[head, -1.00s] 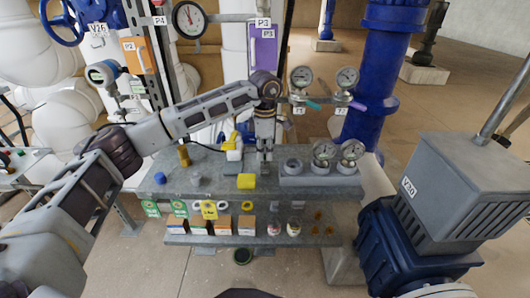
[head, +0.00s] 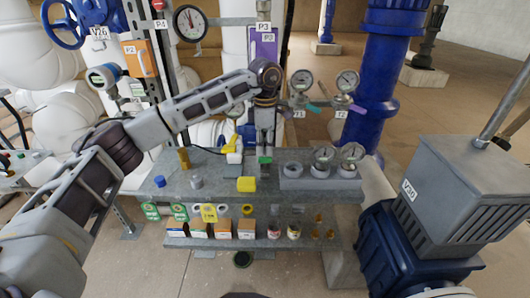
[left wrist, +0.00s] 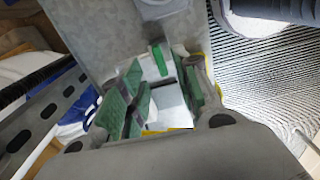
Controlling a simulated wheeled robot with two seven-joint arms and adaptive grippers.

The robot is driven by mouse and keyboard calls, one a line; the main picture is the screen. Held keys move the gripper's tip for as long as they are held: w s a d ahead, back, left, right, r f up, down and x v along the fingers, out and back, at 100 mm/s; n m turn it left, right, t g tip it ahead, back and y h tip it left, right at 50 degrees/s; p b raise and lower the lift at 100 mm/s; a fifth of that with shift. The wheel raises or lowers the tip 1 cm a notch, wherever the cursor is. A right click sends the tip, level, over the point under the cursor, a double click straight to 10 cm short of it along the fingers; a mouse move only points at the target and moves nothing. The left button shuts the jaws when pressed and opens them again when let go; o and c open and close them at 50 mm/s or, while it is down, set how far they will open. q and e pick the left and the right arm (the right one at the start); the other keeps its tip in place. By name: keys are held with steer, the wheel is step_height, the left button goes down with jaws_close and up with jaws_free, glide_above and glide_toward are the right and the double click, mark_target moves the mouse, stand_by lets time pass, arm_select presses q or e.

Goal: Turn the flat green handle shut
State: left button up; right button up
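The flat handle that best fits the task is a small teal-green lever (head: 315,107) on the gauge pipework, under the left of two upright gauges and near the T1 label. It points down to the right. My left gripper (head: 265,168) hangs pointing down over the grey bench, left of and below the lever, not touching it. In the left wrist view the fingers with their green pads (left wrist: 163,90) stand apart, with nothing clearly held between them. I cannot make out the lever in that view. My right gripper is out of view.
A purple lever (head: 357,107) sits right of the green one.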

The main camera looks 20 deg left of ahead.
arm_select(q)
step_height(320, 180, up, 8)
stand_by(0.4)
steer(key=shift+f, duration=0.1)
